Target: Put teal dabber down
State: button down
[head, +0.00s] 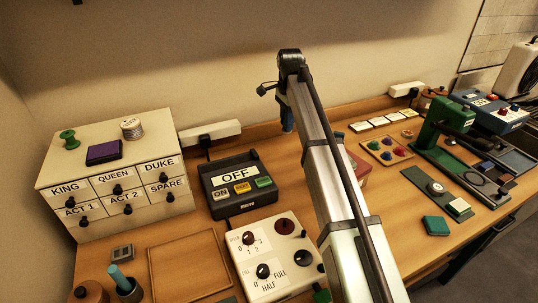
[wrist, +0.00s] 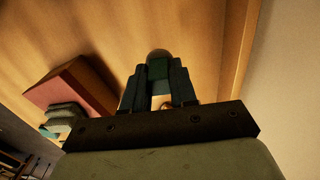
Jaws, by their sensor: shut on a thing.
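My gripper (head: 287,122) is high up behind my arm in the head view, over the back of the table near the wall. In the wrist view its two dark fingers (wrist: 159,82) are closed on a small dark teal piece with a rounded greyish end, the teal dabber (wrist: 158,68). Most of the dabber is hidden by the fingers, and it cannot be made out in the head view. The wooden table top lies beyond the fingertips; no contact with it can be seen.
A reddish box (wrist: 82,92) is left of the fingers in the wrist view. In the head view, a black OFF panel (head: 238,185), a white dial box (head: 275,258), a drawer cabinet (head: 115,175) and a green press (head: 445,130) stand around. A wooden tray (head: 188,262) looks empty.

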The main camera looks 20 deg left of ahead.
jog(key=s+a, duration=0.2)
jog(key=a, duration=0.4)
jog(key=shift+w+f, duration=0.2)
jog(key=shift+f, duration=4.85)
jog(key=shift+f, duration=0.1)
jog(key=c, duration=0.9)
grip_release()
notch_tip(320, 180, up, 12)
